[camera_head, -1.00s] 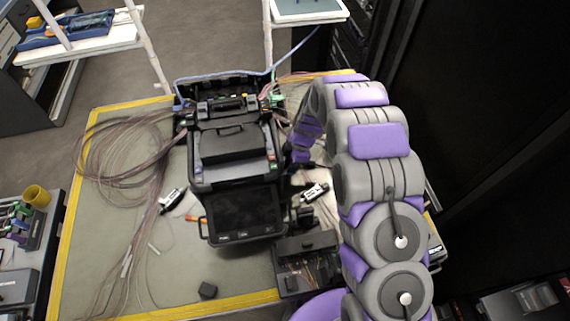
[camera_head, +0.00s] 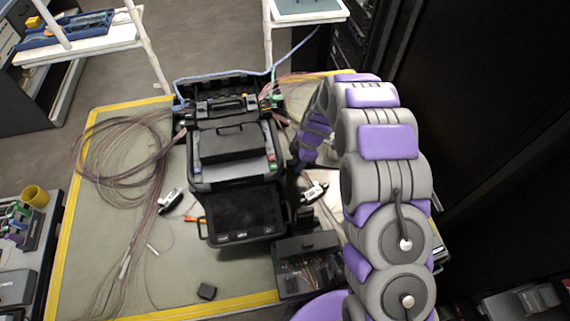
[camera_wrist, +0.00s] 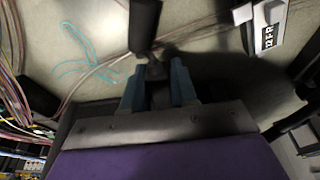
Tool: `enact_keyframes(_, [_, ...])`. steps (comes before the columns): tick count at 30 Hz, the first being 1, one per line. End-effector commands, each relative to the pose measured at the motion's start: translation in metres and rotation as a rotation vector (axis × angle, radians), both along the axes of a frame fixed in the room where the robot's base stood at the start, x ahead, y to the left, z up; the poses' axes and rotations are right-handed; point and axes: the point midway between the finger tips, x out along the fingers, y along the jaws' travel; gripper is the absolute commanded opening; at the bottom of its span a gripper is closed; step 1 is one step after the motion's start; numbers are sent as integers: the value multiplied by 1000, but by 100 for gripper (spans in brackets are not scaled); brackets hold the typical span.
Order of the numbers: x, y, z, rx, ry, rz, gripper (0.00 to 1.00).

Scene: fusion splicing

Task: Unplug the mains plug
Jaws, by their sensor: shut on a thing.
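In the wrist view, my gripper (camera_wrist: 158,84) has its two teal fingers closed around a small dark piece, which looks like the mains plug (camera_wrist: 156,72). A longer black block (camera_wrist: 145,22) stands just beyond it, and I cannot tell whether it is joined to the piece. In the head view, my arm reaches down on the right side of the black splicer (camera_head: 228,160), and the fingers and the held piece are hidden or too dark to make out. The socket cannot be made out clearly.
A white-and-black tool (camera_head: 314,192) lies right of the splicer; another (camera_head: 170,201) lies left. A black open tray (camera_head: 308,270) sits at the front. Loose fibre coils (camera_head: 105,160) cover the mat's left. A dark rack rises on the right.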

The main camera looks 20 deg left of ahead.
Motion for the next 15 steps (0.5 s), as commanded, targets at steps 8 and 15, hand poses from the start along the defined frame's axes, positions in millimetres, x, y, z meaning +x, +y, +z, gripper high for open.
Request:
enact_keyframes(8, [-1,-1,0,0,0,0,0])
enact_keyframes(15, [-6,-5,-1,-1,1,0,0])
